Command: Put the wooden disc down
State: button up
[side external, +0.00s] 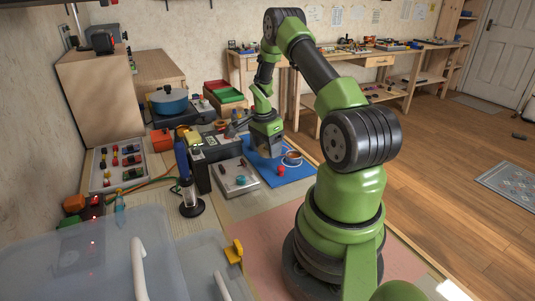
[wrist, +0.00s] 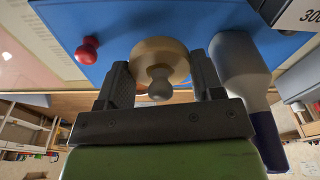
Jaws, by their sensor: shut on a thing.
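The wooden disc (wrist: 160,50) is round and pale tan, with a grey rounded knob in front of its middle in the wrist view. My gripper (wrist: 159,62) is shut on the disc, one dark finger on each side. In the side external view, my gripper (side external: 268,147) is above the blue mat (side external: 296,173), near its far left part. The disc cannot be made out for sure there. Whether the disc touches the mat cannot be told.
A red knobbed piece (wrist: 87,50) is on the blue surface, left of the disc. A grey tool with a dark blue end (wrist: 240,75) is close beside the right finger. A round brown-and-white item (side external: 292,158) is right of my gripper. A grey plate (side external: 236,177) lies left.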

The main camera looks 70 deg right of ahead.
notch_tip(320, 180, up, 7)
jog(key=shift+s+d+f, duration=0.1)
jog(key=shift+f, duration=0.1)
jog(key=shift+s+d+r, duration=0.25)
jog(key=shift+s+r, duration=0.15)
jog(key=shift+s, duration=0.2)
jog(key=shift+s+d+r, duration=0.25)
jog(key=shift+s+r, duration=0.15)
jog(key=shift+s, duration=0.15)
jog(key=r, duration=0.1)
send_over(294, 156)
jog(key=shift+m, duration=0.4)
jog(key=f, duration=0.5)
jog(key=shift+w+a, duration=0.1)
jog(key=shift+a, duration=0.2)
jog(key=shift+f, duration=2.3)
jog(key=shift+f, duration=0.15)
jog(key=o, duration=0.9)
